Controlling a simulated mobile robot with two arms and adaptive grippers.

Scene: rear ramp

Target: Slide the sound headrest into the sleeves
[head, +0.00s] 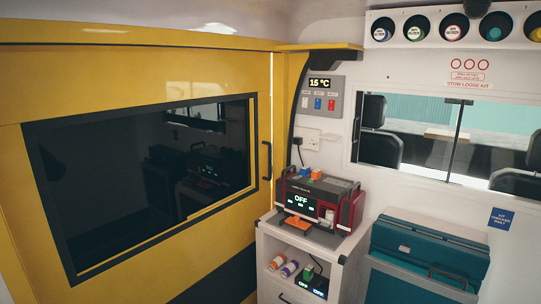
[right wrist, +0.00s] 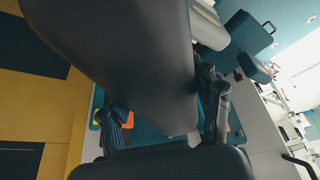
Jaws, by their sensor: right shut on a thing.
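In the right wrist view my right gripper (right wrist: 166,112) is shut on a large dark grey padded thing, which looks like the headrest (right wrist: 125,50). It fills the upper middle of that view, with one dark finger on each side of its lower end. It hides much of what lies beyond. No posts or sleeves can be made out. No gripper and no held headrest show in the head view, and my left gripper is in neither view.
The head view shows a yellow door (head: 140,65) with a dark window, a white cabinet (head: 305,257) bearing a red device (head: 350,212), and a teal case (head: 430,245). Dark seats (head: 380,148) show through the rear window. The right wrist view shows another teal case (right wrist: 243,35).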

